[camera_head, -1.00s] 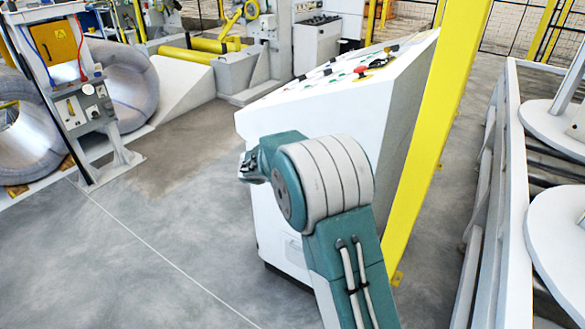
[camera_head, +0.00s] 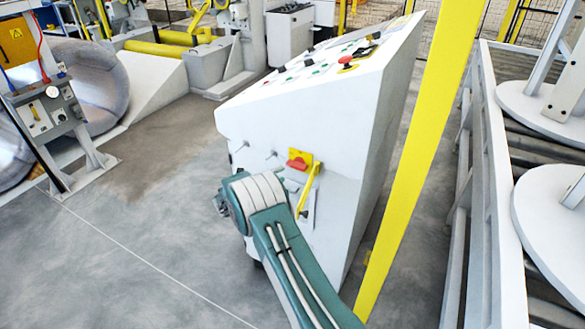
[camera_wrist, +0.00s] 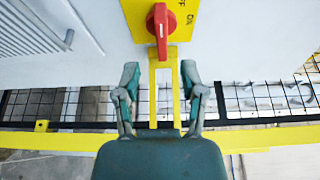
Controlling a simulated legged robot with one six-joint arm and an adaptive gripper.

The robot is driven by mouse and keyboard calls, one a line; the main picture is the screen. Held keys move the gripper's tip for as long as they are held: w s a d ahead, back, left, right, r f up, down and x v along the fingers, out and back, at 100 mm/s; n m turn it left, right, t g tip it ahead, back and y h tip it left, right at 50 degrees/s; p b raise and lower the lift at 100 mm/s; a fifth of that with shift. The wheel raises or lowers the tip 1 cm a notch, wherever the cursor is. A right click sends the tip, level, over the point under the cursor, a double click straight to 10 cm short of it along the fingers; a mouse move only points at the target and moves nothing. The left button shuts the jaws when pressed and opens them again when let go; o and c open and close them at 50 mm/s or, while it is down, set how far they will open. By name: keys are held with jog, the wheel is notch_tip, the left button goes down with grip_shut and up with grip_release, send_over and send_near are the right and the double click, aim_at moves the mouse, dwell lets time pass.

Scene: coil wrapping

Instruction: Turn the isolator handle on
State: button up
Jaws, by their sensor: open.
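The isolator handle (camera_head: 297,162) is red and sits on a yellow plate (camera_head: 315,169) on the white console's side in the head view. In the wrist view the red handle (camera_wrist: 161,25) stands upright in the picture, on the yellow plate (camera_wrist: 188,20) with partly readable lettering beside it. A yellow strip (camera_wrist: 154,88) extends below the plate. My gripper (camera_wrist: 160,74) is open and empty, its two fingers apart on either side of that strip, below the handle in the picture. In the head view my arm hides most of the gripper.
The white console (camera_head: 290,115) has a sloped top with buttons. A yellow post (camera_head: 420,150) stands close on its right. A grey roller frame (camera_head: 490,180) is farther right. A panel stand (camera_head: 45,115) and coils are at left. Floor is clear between stand and console.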

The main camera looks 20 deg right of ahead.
aim_at(297, 165)
jog(key=shift+x, duration=3)
jog(key=shift+w, duration=0.1)
grip_shut()
